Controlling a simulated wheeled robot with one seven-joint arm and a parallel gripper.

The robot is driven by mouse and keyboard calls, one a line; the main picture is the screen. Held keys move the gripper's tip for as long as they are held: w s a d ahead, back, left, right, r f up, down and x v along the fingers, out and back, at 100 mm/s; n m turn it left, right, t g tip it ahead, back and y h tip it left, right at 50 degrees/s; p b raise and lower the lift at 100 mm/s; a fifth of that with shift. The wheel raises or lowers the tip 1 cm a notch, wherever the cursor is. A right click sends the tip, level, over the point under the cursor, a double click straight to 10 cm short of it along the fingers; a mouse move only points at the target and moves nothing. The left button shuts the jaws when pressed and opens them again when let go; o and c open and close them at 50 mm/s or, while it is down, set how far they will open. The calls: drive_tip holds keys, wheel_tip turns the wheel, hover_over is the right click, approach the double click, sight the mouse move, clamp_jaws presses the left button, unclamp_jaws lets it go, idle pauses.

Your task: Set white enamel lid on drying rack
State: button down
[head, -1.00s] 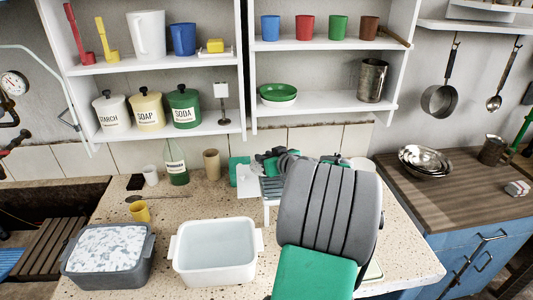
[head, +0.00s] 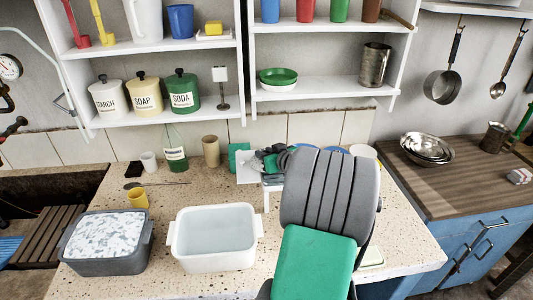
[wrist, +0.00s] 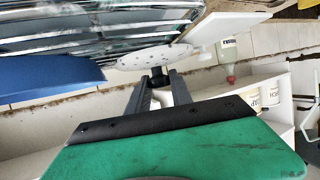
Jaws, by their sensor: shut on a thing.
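The white enamel lid (wrist: 150,57) shows in the wrist view as a pale speckled disc seen nearly edge-on, with a dark knob. My gripper (wrist: 158,82) is shut on that knob. The drying rack (wrist: 85,30) is a set of metal wires right beside the lid, and I cannot tell whether they touch. In the head view the rack (head: 266,199) stands on the counter behind my arm, with only a white leg and a few slats showing. My gripper (head: 272,158) is over it there, mostly covered by my arm, and the lid is hidden.
Blue plates (head: 335,150) sit at the rack, behind my arm. A white basin (head: 215,240) and a grey tub (head: 107,240) are in front. Shelves hang above.

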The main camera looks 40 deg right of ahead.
drive_tip(key=shift+w+d+f, duration=0.1)
drive_tip(key=shift+f, duration=0.15)
drive_tip(key=c, duration=1.4)
unclamp_jaws()
drive_tip(key=o, duration=0.3)
